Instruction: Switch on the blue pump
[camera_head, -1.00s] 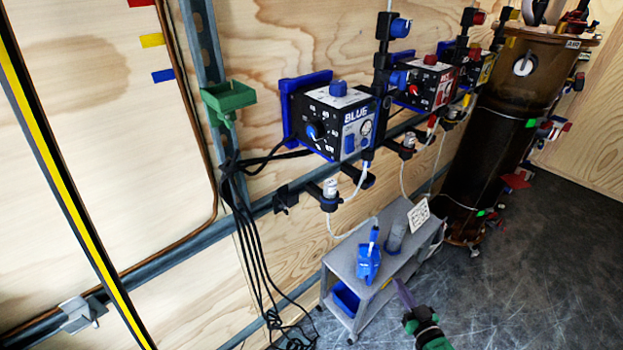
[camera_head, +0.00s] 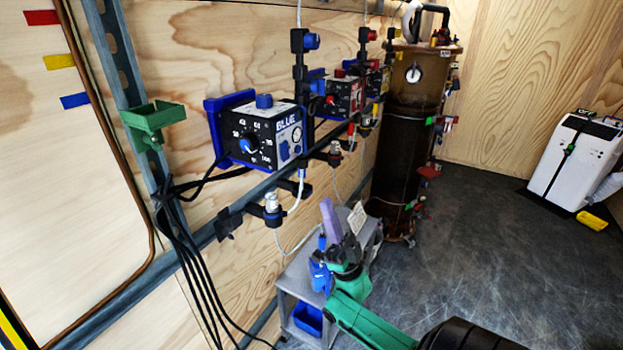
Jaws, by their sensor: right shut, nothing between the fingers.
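The blue pump (camera_head: 268,124) is a dark box labelled BLUE, mounted on a blue bracket on the plywood wall left of centre. Its front has a numbered scale with a blue dial (camera_head: 248,144); a blue knob (camera_head: 264,101) sits on top. Its right face carries the label and small controls too small to read. My right gripper (camera_head: 328,210), with purple fingers on a green arm, points up from below. It is shut and empty, below and right of the pump and apart from it. My left gripper is not in view.
A red pump (camera_head: 345,93) and another pump stand farther along the wall. A grey cart (camera_head: 298,275) stands below, partly behind my right arm. Hanging black cables (camera_head: 190,250), a green holder (camera_head: 152,120), a brown column (camera_head: 402,150) and a white appliance (camera_head: 572,160) are around.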

